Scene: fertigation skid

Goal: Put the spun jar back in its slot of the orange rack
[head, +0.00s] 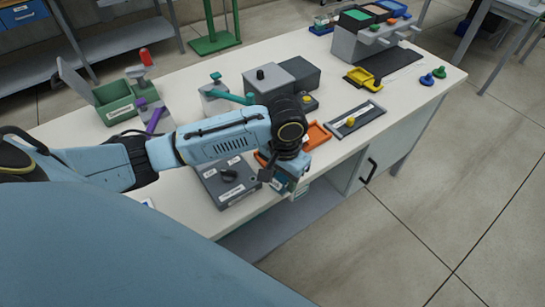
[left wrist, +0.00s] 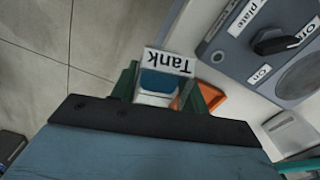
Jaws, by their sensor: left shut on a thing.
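My left gripper (head: 284,174) hangs over the front edge of the bench and is shut on the jar (head: 281,184). In the left wrist view the jar (left wrist: 160,82) sits between the green fingers of my left gripper (left wrist: 166,90); it shows blue above white and a white label reading "Tank". The orange rack (head: 318,135) lies on the bench behind my left wrist, which hides its middle and its slots. A corner of the orange rack (left wrist: 238,104) shows beside the right finger. The jar is apart from the rack. My right gripper is not in view.
A grey plate unit (head: 228,182) with a black knob lies left of the gripper. A dark tray (head: 352,120) with a yellow knob lies to the right. Grey boxes (head: 283,78) stand behind. A green box (head: 114,103) stands at the left. Bare benchtop shows at the right.

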